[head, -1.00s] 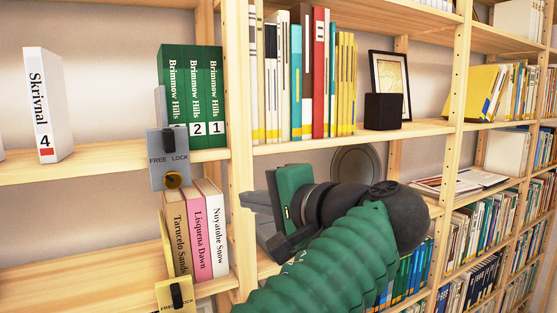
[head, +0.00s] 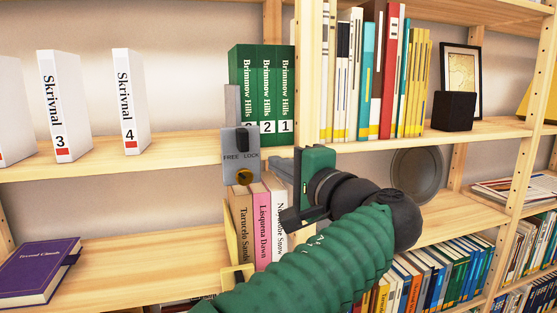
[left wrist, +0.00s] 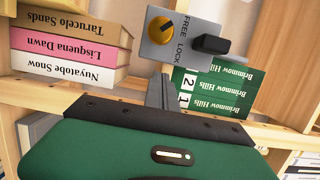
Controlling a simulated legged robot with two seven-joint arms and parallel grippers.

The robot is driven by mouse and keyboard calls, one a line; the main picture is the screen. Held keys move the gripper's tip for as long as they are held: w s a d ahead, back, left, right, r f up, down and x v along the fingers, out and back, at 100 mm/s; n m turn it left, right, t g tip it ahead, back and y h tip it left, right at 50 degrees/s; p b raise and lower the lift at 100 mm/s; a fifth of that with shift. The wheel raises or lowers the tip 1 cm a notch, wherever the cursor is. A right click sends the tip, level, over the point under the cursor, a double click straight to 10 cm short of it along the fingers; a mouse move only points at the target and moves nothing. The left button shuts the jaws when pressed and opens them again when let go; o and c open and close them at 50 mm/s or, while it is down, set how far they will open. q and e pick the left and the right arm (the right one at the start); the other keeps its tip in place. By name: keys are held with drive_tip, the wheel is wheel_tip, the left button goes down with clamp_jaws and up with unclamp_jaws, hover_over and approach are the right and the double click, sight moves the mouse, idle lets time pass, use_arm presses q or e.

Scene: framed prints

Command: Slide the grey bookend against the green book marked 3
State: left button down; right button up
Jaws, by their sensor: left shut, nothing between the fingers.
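The grey bookend (head: 235,160) stands on the shelf at the left end of the green books, with a black lever, the words FREE and LOCK and a brass knob on its front. I cannot tell which word the lever points to. The leftmost green book (head: 241,85) is beside its upright plate; its number is partly hidden by the bookend, and any gap is hard to see. Books 2 (head: 264,85) and 1 (head: 285,85) follow. My left gripper (head: 280,168) is shut and empty, below and right of the bookend. The left wrist view also shows the bookend (left wrist: 165,50).
White Skrivnal volumes 3 (head: 62,100) and 4 (head: 130,100) stand to the left, with clear shelf up to the bookend. A wooden upright (head: 312,70) is right of the green books. Below, a yellow bookend (head: 232,235) stands by the Tarucelo Sands book (head: 240,210).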

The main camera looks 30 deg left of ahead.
use_arm(q)
drive_tip(key=shift+s+a+f+b, duration=0.1)
drive_tip(key=shift+s+a+b, duration=0.4)
drive_tip(key=shift+a+b, duration=0.25)
use_arm(e)
drive_tip(key=shift+w+a+f, duration=0.1)
drive_tip(key=shift+a+f, duration=0.1)
drive_tip(key=shift+f, duration=0.5)
use_arm(q)
drive_tip(key=shift+a, duration=0.1)
